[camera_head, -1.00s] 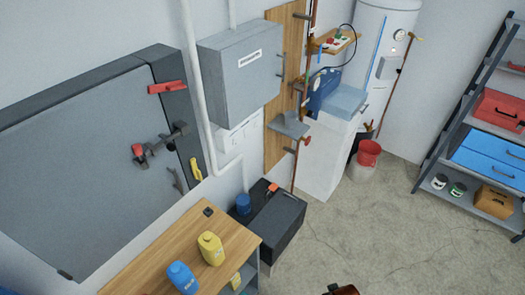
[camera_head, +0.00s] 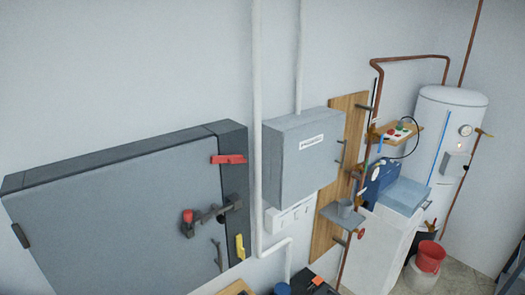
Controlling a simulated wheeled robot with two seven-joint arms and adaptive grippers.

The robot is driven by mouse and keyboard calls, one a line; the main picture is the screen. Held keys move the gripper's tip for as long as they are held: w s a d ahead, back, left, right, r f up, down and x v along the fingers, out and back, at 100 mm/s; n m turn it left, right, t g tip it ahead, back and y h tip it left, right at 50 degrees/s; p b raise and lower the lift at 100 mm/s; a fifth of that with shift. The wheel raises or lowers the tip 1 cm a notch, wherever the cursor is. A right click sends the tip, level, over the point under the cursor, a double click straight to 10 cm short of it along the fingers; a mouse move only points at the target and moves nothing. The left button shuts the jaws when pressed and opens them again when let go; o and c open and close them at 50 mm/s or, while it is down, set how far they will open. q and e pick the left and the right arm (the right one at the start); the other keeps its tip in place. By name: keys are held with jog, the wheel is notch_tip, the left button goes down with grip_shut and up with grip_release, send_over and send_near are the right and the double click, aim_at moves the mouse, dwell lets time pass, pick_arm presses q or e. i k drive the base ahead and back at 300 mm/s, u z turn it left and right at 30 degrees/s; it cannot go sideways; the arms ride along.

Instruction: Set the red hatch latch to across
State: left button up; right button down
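The red hatch latch (camera_head: 229,159) is near the top right of a large grey hatch (camera_head: 120,215), on its dark frame. It lies about level, and its left end reaches the seam between door and frame. A yellow latch (camera_head: 240,247) sits lower on the same frame and stands about upright. Between them a dark bar handle (camera_head: 212,213) with a red knob (camera_head: 187,217) at its left end crosses the seam. Neither of my grippers is in view.
A white pipe (camera_head: 257,130) runs down just right of the hatch. Beyond it are a grey wall box (camera_head: 303,158), a wooden board (camera_head: 340,190), a small shelf (camera_head: 344,217) and a white water heater (camera_head: 445,140). A red bucket (camera_head: 430,257) is at lower right.

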aim_at(232, 159)
jog(key=u, duration=0.65)
jog(key=k, duration=1.05)
jog(key=z, duration=1.1)
jog(key=i, duration=0.5)
jog(key=u, duration=0.05)
